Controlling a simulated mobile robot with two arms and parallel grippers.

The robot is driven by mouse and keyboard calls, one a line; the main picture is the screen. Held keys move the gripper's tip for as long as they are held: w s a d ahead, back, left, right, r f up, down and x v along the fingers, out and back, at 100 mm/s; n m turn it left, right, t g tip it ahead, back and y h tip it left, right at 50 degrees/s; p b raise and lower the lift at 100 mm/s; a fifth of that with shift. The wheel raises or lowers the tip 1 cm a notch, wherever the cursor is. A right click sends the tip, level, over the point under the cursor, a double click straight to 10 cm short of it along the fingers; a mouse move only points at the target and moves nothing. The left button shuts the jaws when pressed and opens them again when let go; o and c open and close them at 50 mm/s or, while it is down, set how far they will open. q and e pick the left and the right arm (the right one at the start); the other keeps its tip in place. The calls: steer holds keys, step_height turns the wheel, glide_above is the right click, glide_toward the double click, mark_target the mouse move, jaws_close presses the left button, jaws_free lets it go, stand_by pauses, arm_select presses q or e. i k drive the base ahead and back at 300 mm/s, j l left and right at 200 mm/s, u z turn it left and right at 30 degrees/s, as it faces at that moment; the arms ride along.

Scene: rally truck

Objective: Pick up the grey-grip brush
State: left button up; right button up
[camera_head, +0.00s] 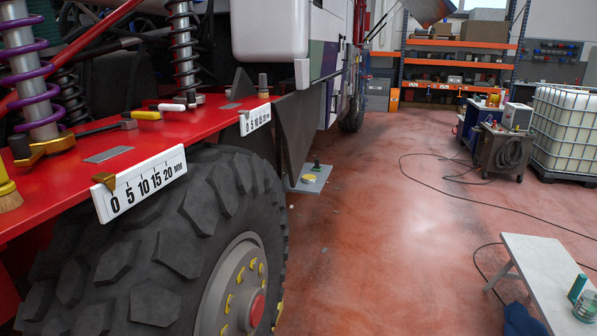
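A yellow brush head with tan bristles (9,197) shows at the left edge, by the red fender (60,190). Its grip is cut off by the frame, so I cannot tell its colour. A small upright grey piece with a pale lower end (263,84) stands at the far end of the fender; it is too small to tell whether it is a brush. A dark tool (107,128), a yellow-handled tool (143,115) and a white-and-red-handled tool (172,107) lie on the fender. Neither of my grippers is in view.
Two white millimetre scales (150,182) hang on the fender's edge above a big tyre (150,260). Coil springs (35,85) rise from it. A pale bench (545,265) stands at the lower right. Cables cross the otherwise open red floor (400,220).

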mark_target(263, 91)
steer(key=i+l+z, duration=0.25)
steer(key=i, duration=0.3)
steer(key=i+l+z, duration=0.2)
steer(key=i, duration=0.35)
steer(key=i+l+z, duration=0.25)
steer(key=i, duration=0.3)
steer(key=j, duration=0.1)
